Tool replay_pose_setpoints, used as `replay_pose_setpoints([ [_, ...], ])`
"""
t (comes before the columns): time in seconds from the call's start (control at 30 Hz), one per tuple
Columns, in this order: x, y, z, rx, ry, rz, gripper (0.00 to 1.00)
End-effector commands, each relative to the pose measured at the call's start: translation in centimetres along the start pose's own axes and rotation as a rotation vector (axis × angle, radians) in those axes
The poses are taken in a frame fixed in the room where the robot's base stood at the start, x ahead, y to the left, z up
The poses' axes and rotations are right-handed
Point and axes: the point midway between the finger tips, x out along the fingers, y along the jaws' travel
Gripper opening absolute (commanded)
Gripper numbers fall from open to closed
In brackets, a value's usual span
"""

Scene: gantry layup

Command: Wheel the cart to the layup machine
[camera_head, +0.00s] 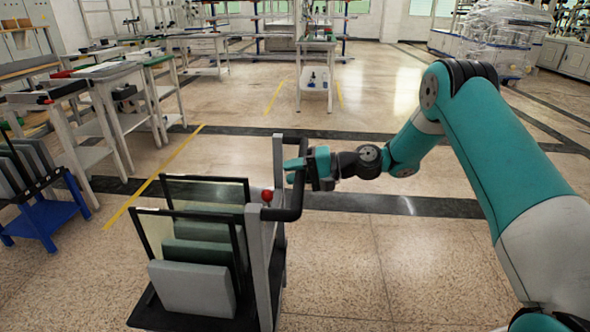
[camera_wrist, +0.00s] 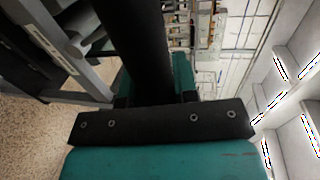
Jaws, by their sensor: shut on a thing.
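The cart (camera_head: 265,265) stands at the lower left of the head view, with a dark base, grey posts, glass-like panels and several grey and green slabs standing on it. A black handle (camera_head: 296,198) sticks out from its right side, with a red knob (camera_head: 267,196) beside it. My gripper (camera_head: 300,166) is shut on the handle. In the wrist view the black handle bar (camera_wrist: 135,45) runs between the teal fingers, and a grey cart post (camera_wrist: 65,45) shows at the left. I cannot tell which machine is the layup machine.
A blue-based rack with grey slabs (camera_head: 40,215) stands at the far left. Workbenches (camera_head: 110,85) line the left side, and a small table (camera_head: 316,75) stands ahead. Plastic-wrapped equipment (camera_head: 490,40) is at the back right. Floor between the benches and my arm is open, with yellow lines.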

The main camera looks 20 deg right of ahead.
Motion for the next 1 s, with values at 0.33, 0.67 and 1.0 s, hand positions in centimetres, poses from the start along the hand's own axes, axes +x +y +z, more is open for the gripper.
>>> replay_pose_setpoints([
  [0.33,-0.5,-0.2,-0.6,-0.011,0.017,-0.002,0.0],
  [0.67,-0.3,-0.1,-0.3,-0.006,0.009,-0.001,0.53],
  [1.0,-2.9,-0.1,-0.3,-0.004,0.01,-0.001,0.53],
])
